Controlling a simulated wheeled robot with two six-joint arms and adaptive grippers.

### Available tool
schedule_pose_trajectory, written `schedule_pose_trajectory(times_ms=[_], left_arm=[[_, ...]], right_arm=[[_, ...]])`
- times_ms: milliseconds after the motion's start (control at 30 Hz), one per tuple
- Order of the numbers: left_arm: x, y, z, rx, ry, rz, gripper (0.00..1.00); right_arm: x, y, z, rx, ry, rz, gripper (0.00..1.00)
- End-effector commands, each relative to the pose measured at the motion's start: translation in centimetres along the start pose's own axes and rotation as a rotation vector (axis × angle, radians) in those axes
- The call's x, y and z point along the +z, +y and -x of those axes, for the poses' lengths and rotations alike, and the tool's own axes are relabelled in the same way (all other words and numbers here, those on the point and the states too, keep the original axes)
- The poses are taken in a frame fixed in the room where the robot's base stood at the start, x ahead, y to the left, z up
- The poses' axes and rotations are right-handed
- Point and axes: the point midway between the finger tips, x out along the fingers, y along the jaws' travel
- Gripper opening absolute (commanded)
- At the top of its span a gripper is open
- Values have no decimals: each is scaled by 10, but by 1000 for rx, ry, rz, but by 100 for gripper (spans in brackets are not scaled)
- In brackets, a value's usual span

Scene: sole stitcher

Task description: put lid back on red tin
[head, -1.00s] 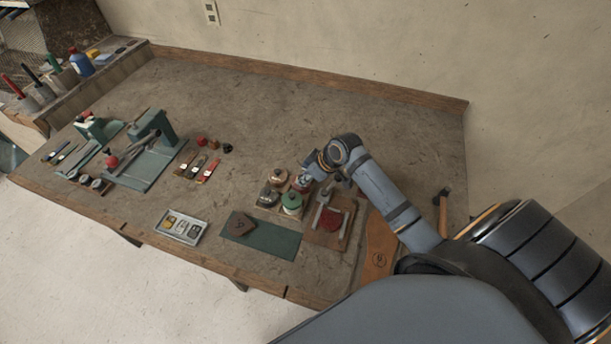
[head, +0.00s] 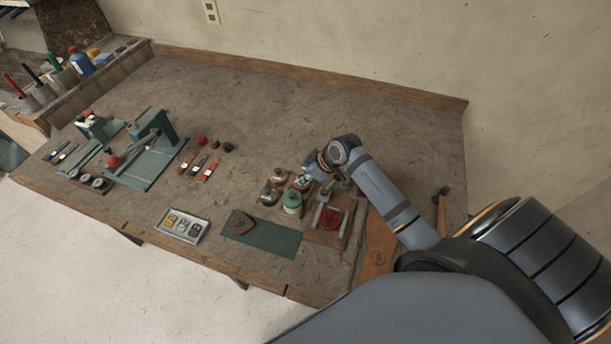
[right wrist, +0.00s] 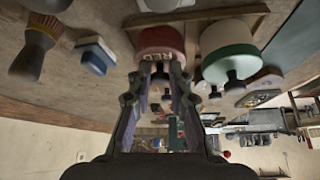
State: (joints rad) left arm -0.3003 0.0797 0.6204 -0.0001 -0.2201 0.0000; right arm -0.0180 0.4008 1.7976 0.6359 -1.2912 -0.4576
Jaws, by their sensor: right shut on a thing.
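The red tin (right wrist: 162,42) shows upside down at the top middle of the right wrist view, with the word RED on its side. In the head view the red tin (head: 303,183) stands at the back of a group of tins, partly hidden by my right gripper. My right gripper (right wrist: 161,73) is shut on the dark knob of the lid, right at the red tin. I cannot tell whether the lid is fully seated or slightly raised. My left gripper is not in view.
A green tin (head: 291,201) stands close in front of the red one, and other tins (head: 268,195) are to its left. A wooden stand with a red pad (head: 331,219) is to the right. A green mat (head: 270,238) lies in front. The back of the bench is clear.

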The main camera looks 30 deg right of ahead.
Motion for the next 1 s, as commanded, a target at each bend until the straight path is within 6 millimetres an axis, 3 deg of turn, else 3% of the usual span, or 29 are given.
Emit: schedule_pose_trajectory(times_ms=[167, 200, 367, 567, 767, 1000], left_arm=[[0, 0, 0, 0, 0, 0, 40], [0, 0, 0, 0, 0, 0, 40], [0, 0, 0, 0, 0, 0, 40], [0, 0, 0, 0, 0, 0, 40], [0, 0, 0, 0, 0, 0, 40], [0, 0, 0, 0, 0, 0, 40]], right_arm=[[0, 0, 0, 0, 0, 0, 4], [0, 0, 0, 0, 0, 0, 24], [0, 0, 0, 0, 0, 0, 45], [0, 0, 0, 0, 0, 0, 45], [0, 0, 0, 0, 0, 0, 68], [0, 0, 0, 0, 0, 0, 68]])
